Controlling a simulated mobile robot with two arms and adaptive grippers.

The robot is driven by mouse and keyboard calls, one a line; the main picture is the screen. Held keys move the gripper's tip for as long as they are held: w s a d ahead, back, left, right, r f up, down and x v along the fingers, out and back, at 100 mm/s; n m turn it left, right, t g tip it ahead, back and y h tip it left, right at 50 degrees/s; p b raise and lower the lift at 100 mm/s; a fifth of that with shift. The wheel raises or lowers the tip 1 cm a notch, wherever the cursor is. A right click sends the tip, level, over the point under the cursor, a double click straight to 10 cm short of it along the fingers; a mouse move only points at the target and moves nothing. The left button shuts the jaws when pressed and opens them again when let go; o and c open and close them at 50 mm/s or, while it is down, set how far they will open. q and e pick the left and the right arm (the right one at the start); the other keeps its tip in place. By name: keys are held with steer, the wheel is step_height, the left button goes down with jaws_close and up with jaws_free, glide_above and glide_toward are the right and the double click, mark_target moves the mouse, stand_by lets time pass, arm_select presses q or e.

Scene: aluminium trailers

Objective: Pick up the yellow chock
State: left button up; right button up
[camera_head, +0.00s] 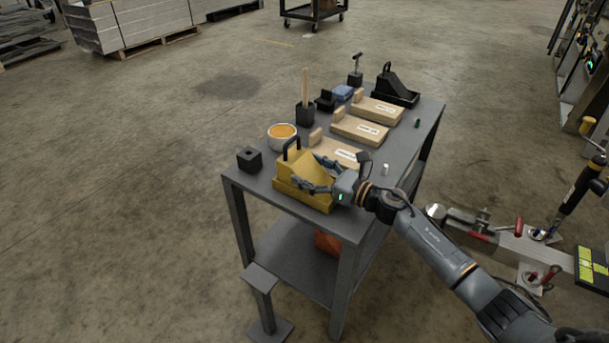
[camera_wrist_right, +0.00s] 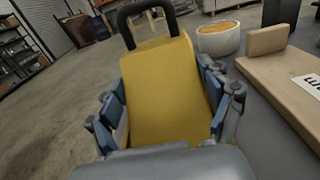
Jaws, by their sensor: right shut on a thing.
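The yellow chock (camera_head: 311,165) is a wedge with a black loop handle, at the near end of the grey table (camera_head: 262,181). Its lower yellow part sits at the tabletop; I cannot tell whether there is any gap under it. My right gripper (camera_head: 316,174) reaches in from the right, with its fingers on either side of the wedge, shut on it. In the right wrist view the chock (camera_wrist_right: 165,88) fills the space between the fingers, with the handle at its far end. My left gripper is not in view.
A small black block (camera_head: 249,159) and a white tub with orange contents (camera_head: 282,134) stand close to the chock. Wooden boards with labels (camera_head: 360,129) lie behind. A black wedge (camera_head: 395,88) is at the far end. Open floor lies left of the table.

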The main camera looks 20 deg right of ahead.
steer(key=shift+r, duration=0.1)
steer(key=shift+c, duration=1.3)
